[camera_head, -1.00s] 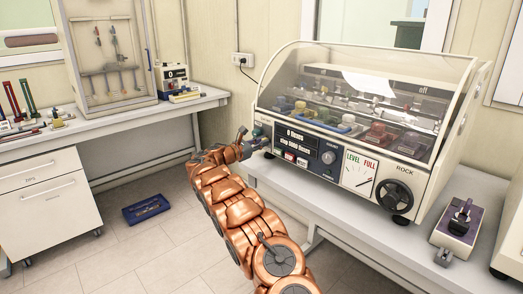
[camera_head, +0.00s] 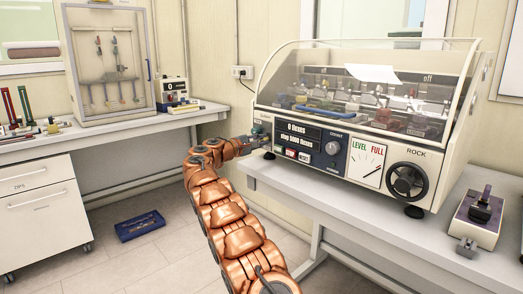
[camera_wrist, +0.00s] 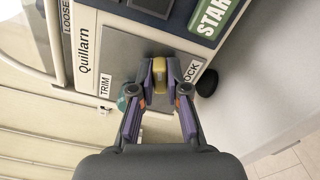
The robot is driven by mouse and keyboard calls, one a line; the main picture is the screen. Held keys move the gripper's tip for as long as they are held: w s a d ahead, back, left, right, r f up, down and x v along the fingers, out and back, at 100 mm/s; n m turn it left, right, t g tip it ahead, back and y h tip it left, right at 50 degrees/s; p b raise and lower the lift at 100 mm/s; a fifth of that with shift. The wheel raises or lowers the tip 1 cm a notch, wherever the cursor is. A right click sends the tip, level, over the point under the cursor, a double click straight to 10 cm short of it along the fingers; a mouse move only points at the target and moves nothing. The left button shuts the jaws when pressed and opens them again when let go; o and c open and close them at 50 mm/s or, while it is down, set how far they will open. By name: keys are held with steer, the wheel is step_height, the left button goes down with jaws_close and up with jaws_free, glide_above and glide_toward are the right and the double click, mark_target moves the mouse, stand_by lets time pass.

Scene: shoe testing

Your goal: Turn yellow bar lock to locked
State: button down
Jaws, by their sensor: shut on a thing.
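The yellow bar lock (camera_wrist: 159,75) is on a grey plate on the machine's front, between the printed labels TRIM (camera_wrist: 105,86) and LOCK (camera_wrist: 191,70). My gripper (camera_wrist: 159,80) is shut on the bar, with one purple finger on each side of it. In the wrist view the bar stands upright between the fingertips. The fingers hide part of the plate and the first letter of LOCK. In the head view my gripper (camera_head: 256,139) is at the left end of the machine's front. The bar cannot be made out there.
A teal knob (camera_wrist: 124,102) sits close beside the left finger. A green START button (camera_wrist: 212,17) and a black foot (camera_wrist: 207,82) are near. The machine has a clear hood (camera_head: 370,75) and a black ROCK handwheel (camera_head: 407,182). A purple-topped device (camera_head: 480,212) stands to the right.

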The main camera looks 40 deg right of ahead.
steer(key=shift+f+m+b, duration=0.2)
steer(key=shift+m+b, duration=1.45)
steer(key=shift+m, duration=0.55)
steer(key=c, duration=1.2)
jaws_free()
steer(key=shift+r, duration=0.1)
steer(key=shift+o, duration=0.2)
steer(key=shift+a, duration=0.15)
steer(key=shift+a+r, duration=0.15)
steer(key=shift+a, duration=0.5)
steer(key=a, duration=1)
steer(key=shift+w+a, duration=0.15)
steer(key=shift+a, duration=0.05)
